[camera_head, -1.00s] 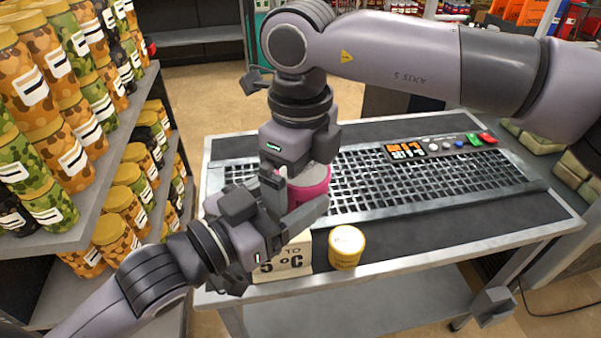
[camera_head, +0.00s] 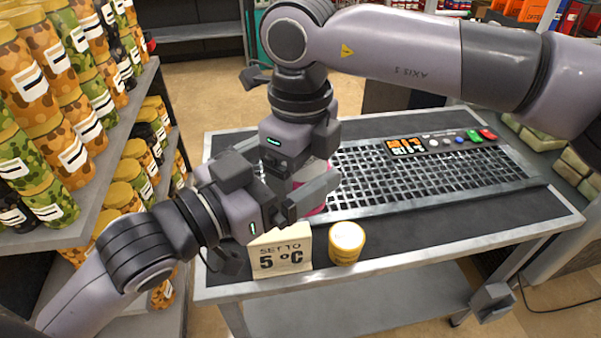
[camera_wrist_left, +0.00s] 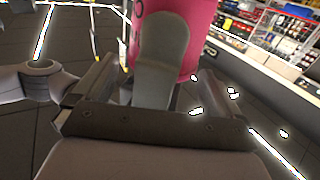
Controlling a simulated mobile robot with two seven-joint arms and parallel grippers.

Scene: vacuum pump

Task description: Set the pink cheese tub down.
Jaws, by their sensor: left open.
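The pink cheese tub (camera_head: 317,209) is mostly hidden behind my grippers in the head view; only slivers of pink show. In the left wrist view the tub (camera_wrist_left: 204,45) stands out large at the top. My right gripper (camera_head: 298,170) points down from above, and a grey finger lies against the tub's side. My left gripper (camera_head: 312,192) comes in from the left in front of the tub. Its two jaws (camera_wrist_left: 152,92) are spread apart with that grey finger between them. Whether the tub touches the table is hidden.
A table (camera_head: 450,225) with a black mesh grid (camera_head: 420,180) carries a button panel (camera_head: 440,146) at the back. A "SET TO 5 °C" sign (camera_head: 282,252) and a yellow tub (camera_head: 346,243) stand at the front edge. Shelves of camouflage jars (camera_head: 75,155) are close on the left.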

